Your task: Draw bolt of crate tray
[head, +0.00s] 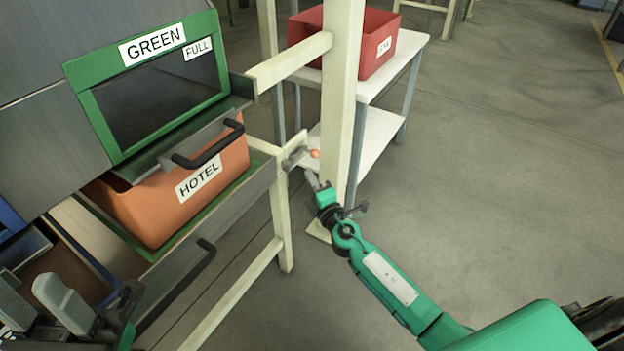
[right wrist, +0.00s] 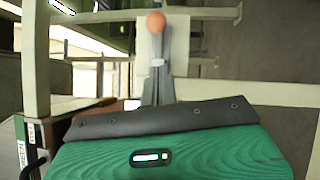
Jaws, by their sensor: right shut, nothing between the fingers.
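The bolt (head: 293,158) is a small grey metal piece on the cream frame post beside the crate tray (head: 225,212). It has an orange ball knob (head: 315,154), which also shows in the right wrist view (right wrist: 156,21). The tray has a green edge and a black handle and holds an orange crate (head: 165,205) labelled HOTEL. My right gripper (head: 312,178) is shut and empty, just below the knob in the head view. In the right wrist view its fingertips point at the knob; contact is unclear. My left gripper (head: 65,300) is partly in view at the lower left; its jaw state is unclear.
A green-framed bin front (head: 150,95) marked GREEN and FULL hangs above the crate. A cream upright post (head: 341,100) stands close beside my right gripper. Behind it, a red box (head: 365,40) sits on a white shelf table (head: 405,50). Floor on the right is clear.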

